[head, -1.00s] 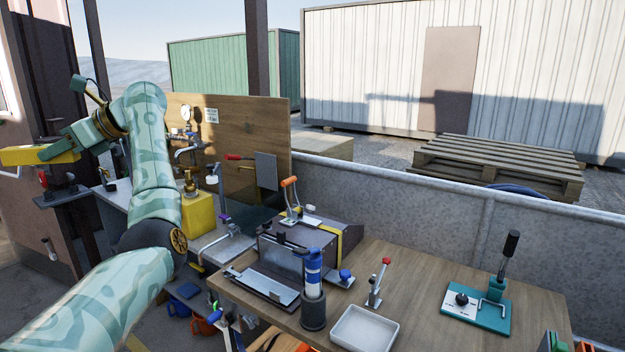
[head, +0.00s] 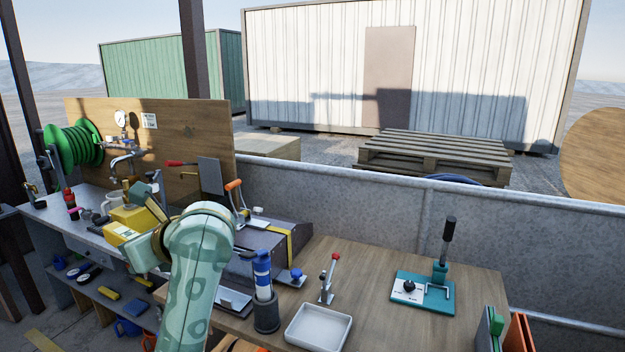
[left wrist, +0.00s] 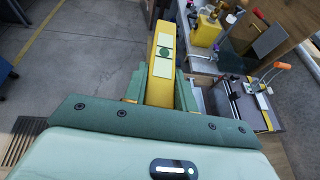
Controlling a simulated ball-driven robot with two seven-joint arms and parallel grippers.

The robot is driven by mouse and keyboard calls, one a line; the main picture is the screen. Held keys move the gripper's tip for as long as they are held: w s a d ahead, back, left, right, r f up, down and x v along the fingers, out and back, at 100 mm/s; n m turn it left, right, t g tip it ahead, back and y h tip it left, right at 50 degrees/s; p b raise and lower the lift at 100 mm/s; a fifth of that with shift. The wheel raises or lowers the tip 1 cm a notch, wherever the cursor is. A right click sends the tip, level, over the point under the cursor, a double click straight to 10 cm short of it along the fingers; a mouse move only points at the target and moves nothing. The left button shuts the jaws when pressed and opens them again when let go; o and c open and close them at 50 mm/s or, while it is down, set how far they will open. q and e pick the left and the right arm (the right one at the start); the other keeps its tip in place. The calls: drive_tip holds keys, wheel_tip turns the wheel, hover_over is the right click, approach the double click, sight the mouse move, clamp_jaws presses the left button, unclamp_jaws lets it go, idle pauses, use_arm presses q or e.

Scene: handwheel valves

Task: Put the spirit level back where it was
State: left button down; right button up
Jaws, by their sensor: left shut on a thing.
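The spirit level is a yellow bar with pale panels and a round green mark; it shows in the left wrist view (left wrist: 163,72), pointing away from my wrist. My left gripper (left wrist: 160,92) is shut on it, one finger along each side. In the head view the level's end (head: 119,233) shows in front of the left bench, beside my left gripper (head: 146,243). My forearm hides part of the hand and the bench behind it. In the wrist view, grey floor lies below the level, with the bench to the right. My right gripper is not in view.
A yellow block (head: 132,217) stands on the left bench, near a green hose reel (head: 75,146). On the wooden bench are a blue bottle in a dark holder (head: 264,312), a white tray (head: 318,329) and a teal lever base (head: 423,293).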

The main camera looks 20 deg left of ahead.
use_arm(q)
drive_tip(key=s+d+f+m+t+h, duration=0.2)
drive_tip(key=s+d+f+m+t, duration=0.3)
drive_tip(key=d+f, duration=0.5)
drive_tip(key=w+d+f+t+b, duration=0.1)
drive_tip(key=d+f, duration=0.4)
drive_tip(key=d, duration=0.8)
drive_tip(key=shift+w+d+f+m+h+b, duration=0.15)
drive_tip(key=shift+d+m+h+b, duration=0.2)
drive_tip(key=shift+b, duration=0.45)
